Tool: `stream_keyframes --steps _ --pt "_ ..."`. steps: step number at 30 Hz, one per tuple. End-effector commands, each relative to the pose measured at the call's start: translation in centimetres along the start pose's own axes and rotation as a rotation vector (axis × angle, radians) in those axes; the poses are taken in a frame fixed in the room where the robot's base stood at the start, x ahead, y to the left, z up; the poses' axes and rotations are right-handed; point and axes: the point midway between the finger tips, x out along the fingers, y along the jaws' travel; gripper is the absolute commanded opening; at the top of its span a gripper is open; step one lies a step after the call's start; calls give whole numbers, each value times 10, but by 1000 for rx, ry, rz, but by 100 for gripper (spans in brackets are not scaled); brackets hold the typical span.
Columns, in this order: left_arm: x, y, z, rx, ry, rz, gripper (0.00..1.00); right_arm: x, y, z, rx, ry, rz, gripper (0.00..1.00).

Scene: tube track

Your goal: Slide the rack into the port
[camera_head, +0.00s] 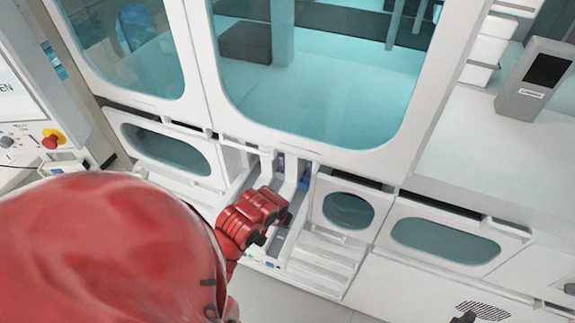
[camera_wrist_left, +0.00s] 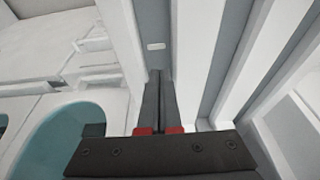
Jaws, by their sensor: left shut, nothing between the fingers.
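The port (camera_head: 252,178) is an open bay with white upright rails low in the middle of the white machine, in the head view. My red left arm comes in from the left, and its gripper (camera_wrist_left: 158,100) is at this bay. In the left wrist view its two dark fingers are together, with nothing between them. They point along a grey channel (camera_wrist_left: 198,50) between white rails (camera_wrist_left: 240,70). I cannot clearly pick out the rack; small blue and purple parts show deep in the bay, partly behind my gripper.
Glass-fronted covers (camera_head: 320,90) rise above the bay. A round-windowed panel (camera_head: 349,211) stands just right of it. A grey device (camera_head: 535,85) sits on the white counter at right. A red emergency button (camera_head: 50,141) is at left.

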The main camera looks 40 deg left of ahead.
Motion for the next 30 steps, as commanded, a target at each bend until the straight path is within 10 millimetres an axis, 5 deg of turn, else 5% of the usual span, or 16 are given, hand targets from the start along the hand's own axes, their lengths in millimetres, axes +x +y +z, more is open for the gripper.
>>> stream_keyframes --steps 4,12,30 --pt "21 1 0 2 -5 0 0 10 0 -2 0 0 0 62" --pt "27 1 -32 0 1 2 0 23 1 -4 0 -1 0 62" --pt "33 0 -40 -2 1 2 0 24 1 -4 0 -1 0 62"
